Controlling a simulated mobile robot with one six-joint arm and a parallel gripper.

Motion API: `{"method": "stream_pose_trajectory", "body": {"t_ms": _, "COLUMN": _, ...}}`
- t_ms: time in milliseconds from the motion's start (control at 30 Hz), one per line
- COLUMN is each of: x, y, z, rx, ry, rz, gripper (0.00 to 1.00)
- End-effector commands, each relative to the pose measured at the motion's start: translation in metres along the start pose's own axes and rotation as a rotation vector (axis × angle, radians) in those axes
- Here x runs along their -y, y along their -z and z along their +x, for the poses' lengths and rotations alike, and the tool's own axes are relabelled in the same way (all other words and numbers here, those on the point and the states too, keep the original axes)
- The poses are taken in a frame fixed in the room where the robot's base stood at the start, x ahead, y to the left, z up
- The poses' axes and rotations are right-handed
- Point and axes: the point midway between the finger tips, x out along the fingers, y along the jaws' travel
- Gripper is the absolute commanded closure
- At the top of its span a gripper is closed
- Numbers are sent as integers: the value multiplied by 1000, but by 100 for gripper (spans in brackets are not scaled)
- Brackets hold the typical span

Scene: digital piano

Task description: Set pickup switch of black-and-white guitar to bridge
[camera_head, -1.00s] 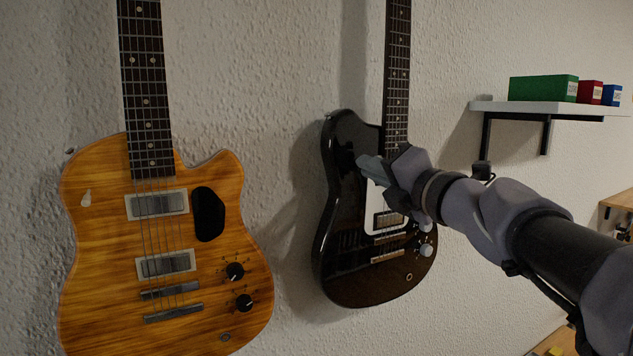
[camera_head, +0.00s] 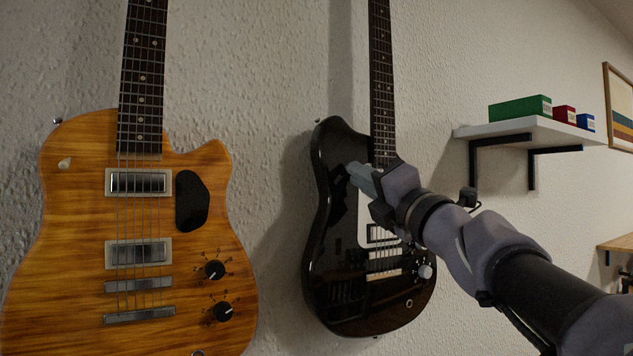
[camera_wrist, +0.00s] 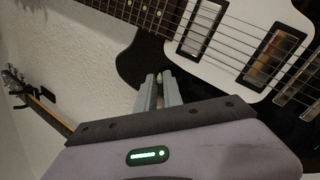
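The black-and-white guitar (camera_head: 330,270) hangs on the wall, with a glossy black body and a white pickguard (camera_head: 364,222). Its two pickups, strings and bridge also show in the wrist view, where the pickguard (camera_wrist: 237,48) fills the upper right. My gripper (camera_head: 356,174) is in front of the guitar's upper body, near the neck end. In the wrist view my gripper (camera_wrist: 159,80) has its grey fingers side by side, nearly touching and apparently empty. They overlap the black body edge; contact cannot be told. I cannot make out the pickup switch. A pale knob (camera_head: 425,272) shows at lower right.
An orange wood-grain guitar (camera_head: 75,240) hangs to the left, with bare wall between the guitars. A white shelf (camera_head: 520,128) with green, red and blue boxes is at the right. A framed picture (camera_head: 621,110) hangs beyond it.

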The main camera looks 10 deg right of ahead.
Motion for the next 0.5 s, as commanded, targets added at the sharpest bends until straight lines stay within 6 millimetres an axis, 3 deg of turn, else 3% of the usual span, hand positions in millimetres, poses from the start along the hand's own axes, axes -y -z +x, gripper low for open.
{"method": "stream_pose_trajectory", "body": {"t_ms": 100, "x": 0, "y": 0, "z": 0, "rx": 0, "ry": 0, "rz": 0, "gripper": 69}}
{"method": "stream_pose_trajectory", "body": {"t_ms": 367, "x": 0, "y": 0, "z": 0, "rx": 0, "ry": 0, "rz": 0, "gripper": 69}}
{"method": "stream_pose_trajectory", "body": {"t_ms": 500, "x": 0, "y": 0, "z": -12, "rx": 2, "ry": -1, "rz": -1, "gripper": 69}}
